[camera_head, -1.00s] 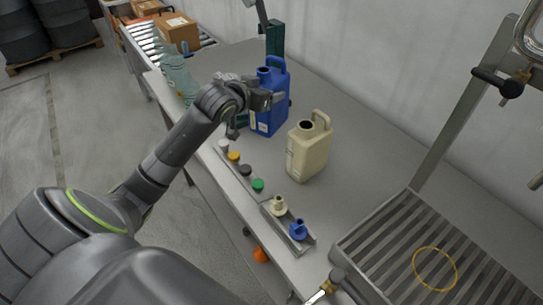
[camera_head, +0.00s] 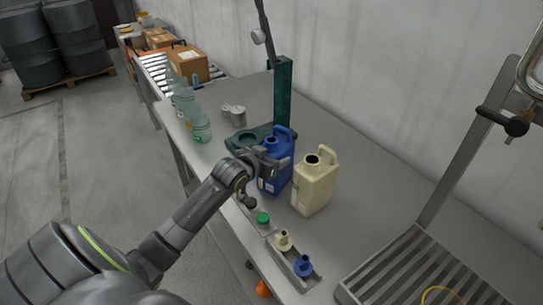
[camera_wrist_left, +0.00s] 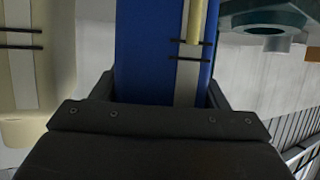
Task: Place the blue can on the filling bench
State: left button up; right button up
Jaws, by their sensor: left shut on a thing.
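The blue can (camera_head: 280,160) is upright over the grey filling bench (camera_head: 370,200), just left of the cream can (camera_head: 318,182). My left gripper (camera_head: 268,160) is shut on the blue can, reaching it from the front left. In the left wrist view, the blue can (camera_wrist_left: 148,50) fills the space between the fingers, and the cream can (camera_wrist_left: 45,75) is close by at left. I cannot tell whether the blue can's base touches the bench. My right gripper is out of view.
A dark green stand (camera_head: 283,95) is behind the blue can. Green bottles (camera_head: 202,128) line the bench's left edge. A slatted rack (camera_head: 410,265) is at right.

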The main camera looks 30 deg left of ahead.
pick_arm(q)
jog(key=shift+r, duration=0.1)
jog(key=o, duration=1.6)
jog(key=shift+s, duration=0.1)
jog(key=v, duration=1.2)
jog(key=shift+b, duration=0.3)
